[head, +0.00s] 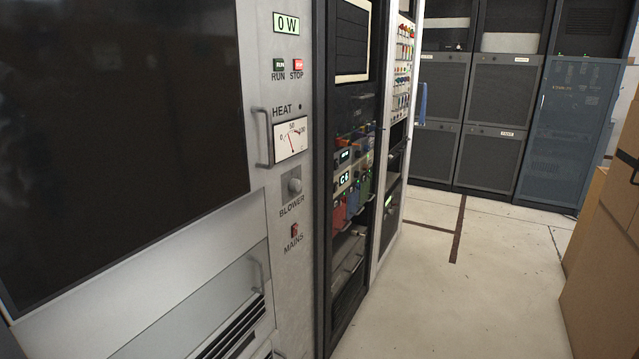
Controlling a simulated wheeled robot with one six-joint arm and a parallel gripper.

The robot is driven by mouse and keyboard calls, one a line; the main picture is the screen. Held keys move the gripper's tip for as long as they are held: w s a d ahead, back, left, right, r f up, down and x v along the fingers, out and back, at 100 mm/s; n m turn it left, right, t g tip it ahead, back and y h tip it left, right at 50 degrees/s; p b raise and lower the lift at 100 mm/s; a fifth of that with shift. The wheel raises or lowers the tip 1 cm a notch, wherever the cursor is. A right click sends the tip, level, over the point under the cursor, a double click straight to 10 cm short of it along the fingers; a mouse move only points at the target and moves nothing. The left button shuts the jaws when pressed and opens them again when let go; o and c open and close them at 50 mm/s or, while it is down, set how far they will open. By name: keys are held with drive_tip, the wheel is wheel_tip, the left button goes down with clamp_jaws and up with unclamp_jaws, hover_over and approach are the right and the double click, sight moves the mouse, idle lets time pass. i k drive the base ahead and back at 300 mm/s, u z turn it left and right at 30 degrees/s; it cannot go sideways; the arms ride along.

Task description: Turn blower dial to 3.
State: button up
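The blower dial (295,186) is a small grey knob on the light grey panel at the left, with the label BLOWER under it. Its pointer and any numbers around it are too small to read. Above it are a heat meter (291,139), the green RUN button (279,65), the red STOP button (298,64) and a display (286,23) reading 0 W. Below it is the red MAINS switch (294,230). My gripper is not in view.
A handle (264,137) sticks out left of the meter. Open racks (355,190) stand right of the panel. Dark cabinets (497,85) line the back. Cardboard boxes (603,240) stand at the right. The floor (480,290) between is clear.

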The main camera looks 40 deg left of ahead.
sight(294, 185)
drive_tip(key=u, duration=0.3)
drive_tip(key=i, duration=0.55)
drive_tip(key=u, duration=1)
drive_tip(key=i, duration=0.4)
drive_tip(key=u, duration=0.45)
